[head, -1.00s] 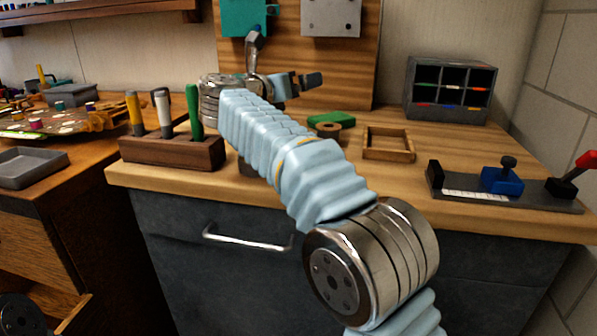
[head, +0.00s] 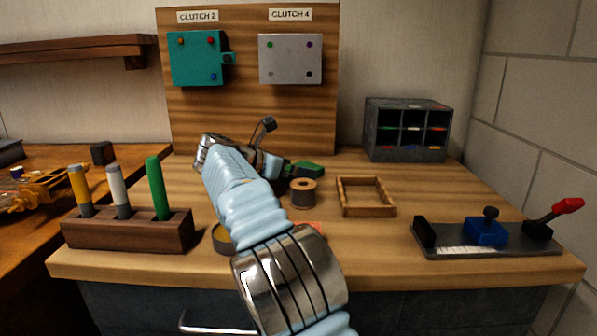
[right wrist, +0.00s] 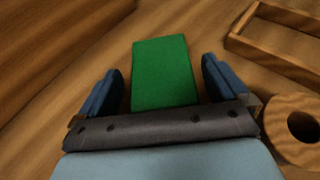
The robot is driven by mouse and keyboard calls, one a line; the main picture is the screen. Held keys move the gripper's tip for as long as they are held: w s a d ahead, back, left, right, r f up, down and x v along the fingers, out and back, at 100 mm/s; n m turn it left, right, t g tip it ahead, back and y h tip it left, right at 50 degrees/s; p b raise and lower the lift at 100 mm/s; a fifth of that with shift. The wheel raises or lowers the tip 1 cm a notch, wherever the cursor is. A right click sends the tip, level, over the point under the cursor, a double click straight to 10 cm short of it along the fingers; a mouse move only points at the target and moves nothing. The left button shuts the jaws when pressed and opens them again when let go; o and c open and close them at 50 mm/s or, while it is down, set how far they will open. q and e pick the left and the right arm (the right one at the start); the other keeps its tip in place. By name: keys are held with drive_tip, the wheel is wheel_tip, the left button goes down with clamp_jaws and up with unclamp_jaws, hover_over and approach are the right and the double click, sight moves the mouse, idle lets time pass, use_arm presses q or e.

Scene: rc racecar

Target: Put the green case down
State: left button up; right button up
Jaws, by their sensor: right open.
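The green case (head: 306,170) lies on the wooden bench top, just behind a spool and partly hidden by my right gripper in the head view. In the right wrist view, the case (right wrist: 163,72) sits between the two blue fingers. My right gripper (right wrist: 162,85) is open, with a narrow gap visible on each side of the case. In the head view my right gripper (head: 270,145) is partly hidden behind its own arm. My left gripper is out of view.
A marker block (head: 125,236) stands at the left, a slide fixture (head: 487,240) at the right. A grey cubby (head: 407,98) and a clutch board (head: 250,117) stand behind.

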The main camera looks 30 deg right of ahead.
drive_tip(key=shift+x, duration=0.8)
drive_tip(key=c, duration=1)
